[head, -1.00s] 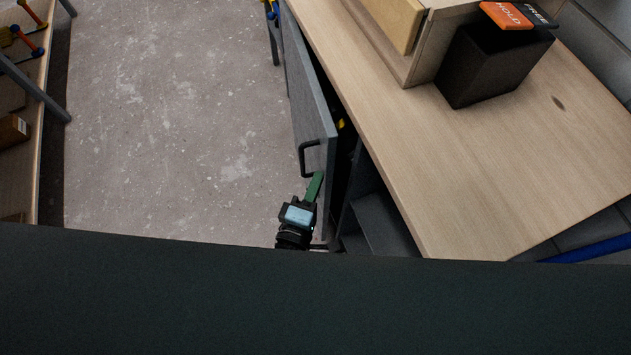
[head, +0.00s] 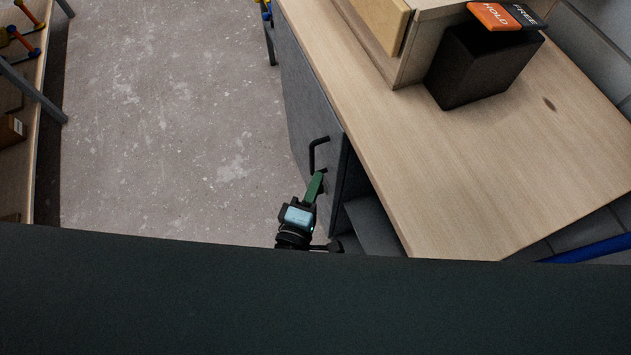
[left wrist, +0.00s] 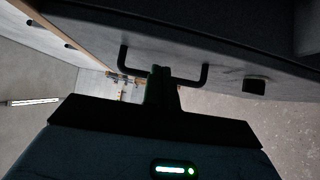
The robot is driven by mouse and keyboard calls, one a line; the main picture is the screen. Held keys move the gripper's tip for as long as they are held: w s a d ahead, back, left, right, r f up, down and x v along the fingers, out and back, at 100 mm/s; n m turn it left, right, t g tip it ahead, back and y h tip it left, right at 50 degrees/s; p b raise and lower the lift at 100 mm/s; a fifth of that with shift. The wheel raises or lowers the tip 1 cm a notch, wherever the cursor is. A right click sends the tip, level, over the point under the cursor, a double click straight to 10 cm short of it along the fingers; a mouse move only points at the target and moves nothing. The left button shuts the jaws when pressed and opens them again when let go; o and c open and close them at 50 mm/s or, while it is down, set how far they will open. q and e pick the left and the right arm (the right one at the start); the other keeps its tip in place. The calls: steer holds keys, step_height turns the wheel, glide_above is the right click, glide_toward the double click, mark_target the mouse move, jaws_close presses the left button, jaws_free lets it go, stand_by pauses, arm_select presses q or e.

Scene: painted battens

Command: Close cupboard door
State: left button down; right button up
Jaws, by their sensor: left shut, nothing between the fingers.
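The grey cupboard door (head: 303,105) is under the long edge of the wooden worktop. It stands almost in line with the cupboard front; whether a small gap remains at its near edge I cannot tell. Its black bar handle (head: 313,152) is near that edge. My left gripper (head: 317,182) is shut and empty, with its green fingers at the door's outer face just below the handle. In the left wrist view the handle (left wrist: 206,76) spans behind the dark fingers (left wrist: 160,82); contact is unclear. My right gripper is out of view.
The worktop (head: 465,165) carries a black box (head: 480,65) with orange and black signs and a wooden unit (head: 415,55). A grey shelf (head: 372,228) shows inside the cupboard. Concrete floor (head: 180,130) is clear at left, beside another bench (head: 40,70).

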arm_select(q)
steer(key=v, duration=0.7)
steer(key=shift+s, duration=0.35)
steer(key=shift+a, duration=0.15)
